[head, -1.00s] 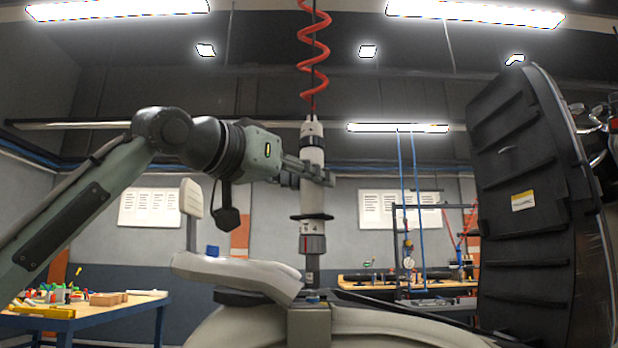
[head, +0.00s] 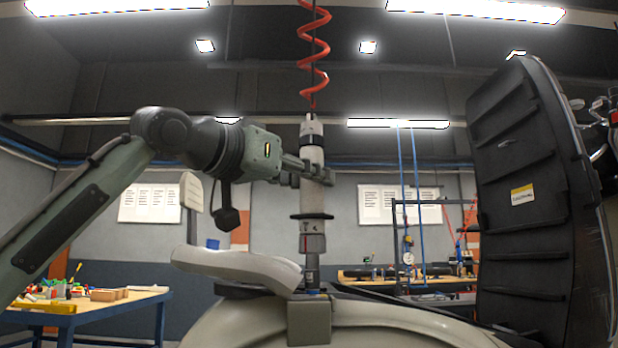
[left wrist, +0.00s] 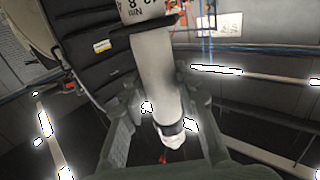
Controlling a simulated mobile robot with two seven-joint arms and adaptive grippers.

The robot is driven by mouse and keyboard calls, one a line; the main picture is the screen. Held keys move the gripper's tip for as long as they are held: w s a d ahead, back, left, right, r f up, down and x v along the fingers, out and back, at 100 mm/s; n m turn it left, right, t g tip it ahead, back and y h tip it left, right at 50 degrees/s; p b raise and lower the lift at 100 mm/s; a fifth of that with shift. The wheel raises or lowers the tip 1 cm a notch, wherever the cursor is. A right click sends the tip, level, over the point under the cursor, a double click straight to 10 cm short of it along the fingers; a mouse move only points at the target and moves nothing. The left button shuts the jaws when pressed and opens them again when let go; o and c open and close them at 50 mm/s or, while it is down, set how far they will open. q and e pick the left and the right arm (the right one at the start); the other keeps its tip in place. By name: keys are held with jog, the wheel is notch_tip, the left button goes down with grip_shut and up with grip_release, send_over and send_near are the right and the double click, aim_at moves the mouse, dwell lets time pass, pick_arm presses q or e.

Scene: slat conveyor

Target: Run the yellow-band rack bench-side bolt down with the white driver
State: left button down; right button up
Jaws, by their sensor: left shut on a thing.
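The white driver (head: 312,205) hangs upright under a red coiled hose, with a dark ring and grey collar on its lower half. My left gripper (head: 316,176) is shut around its upper body from the left. In the left wrist view the driver (left wrist: 156,75) lies between the two fingers (left wrist: 160,95), its printed collar at the top edge. The driver's narrow lower end (head: 312,276) comes down at a beige block (head: 309,322) in front; contact there is unclear. The bolt is hidden or too small to tell. I cannot make out a yellow-band rack. My right gripper is out of view.
A pale curved seat-like part (head: 238,266) lies close left of the driver's tip. A tall black ribbed panel (head: 520,190) with a yellow-topped label stands at the right. A blue-framed table (head: 110,305) with small items is at the left; another bench (head: 420,277) is behind.

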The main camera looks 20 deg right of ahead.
pick_arm(q)
jog(key=shift+w+f, duration=0.1)
jog(key=shift+f, duration=0.2)
dwell(0.4)
dwell(0.5)
jog(key=shift+f+p, duration=0.2)
jog(key=shift+p, duration=0.15)
jog(key=shift+f, duration=0.1)
jog(key=shift+r+p, duration=0.3)
jog(key=shift+p, duration=0.45)
dwell(0.8)
jog(key=shift+p, duration=0.4)
